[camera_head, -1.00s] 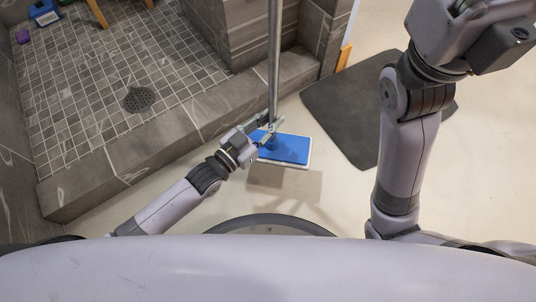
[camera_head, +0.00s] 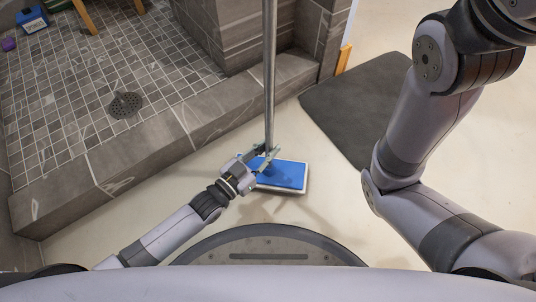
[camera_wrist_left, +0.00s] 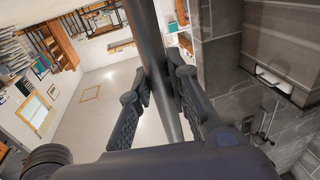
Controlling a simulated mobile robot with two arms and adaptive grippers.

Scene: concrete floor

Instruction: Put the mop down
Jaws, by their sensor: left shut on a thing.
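The mop has a long grey metal pole (camera_head: 270,75) that stands nearly upright and a flat blue head (camera_head: 284,175) with a pale pad under it. My left gripper (camera_head: 265,156) is shut on the pole low down, just above the head. In the left wrist view the pole (camera_wrist_left: 152,60) runs between the two dark fingers (camera_wrist_left: 165,105). The head is close to the pale floor, beside the shower step; I cannot tell whether it touches. My right arm shows at the right, but its gripper is out of view.
A tiled shower floor with a drain (camera_head: 125,105) lies behind a raised stone curb (camera_head: 120,165) at the left. A dark mat (camera_head: 360,110) lies to the right of the mop. A blue box (camera_head: 32,20) and a wooden stool (camera_head: 85,15) stand far left. Pale floor around the mop head is clear.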

